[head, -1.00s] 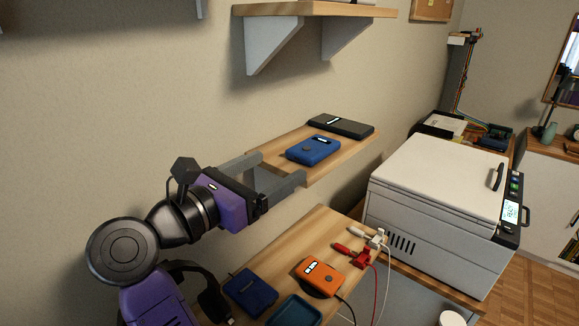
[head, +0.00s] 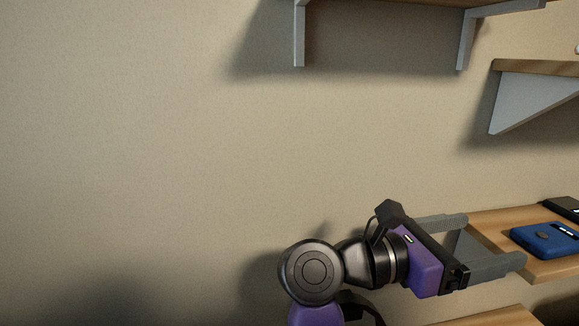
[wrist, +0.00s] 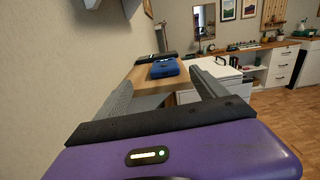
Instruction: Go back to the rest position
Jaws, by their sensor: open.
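My gripper (head: 482,245) is at the lower right of the head view, its two grey fingers spread apart and empty. It is beside the near end of a small wooden shelf (head: 490,224) on the wall. A blue device (head: 543,239) lies on that shelf beyond the fingertips, apart from them. In the wrist view the open fingers (wrist: 160,88) frame the shelf and the blue device (wrist: 163,68), with nothing between them.
A black device (head: 562,208) lies behind the blue one. Higher wooden shelves (head: 530,67) with grey brackets are on the wall above. A white boxy machine (wrist: 218,78) stands to the right in the wrist view. The wall at left is bare.

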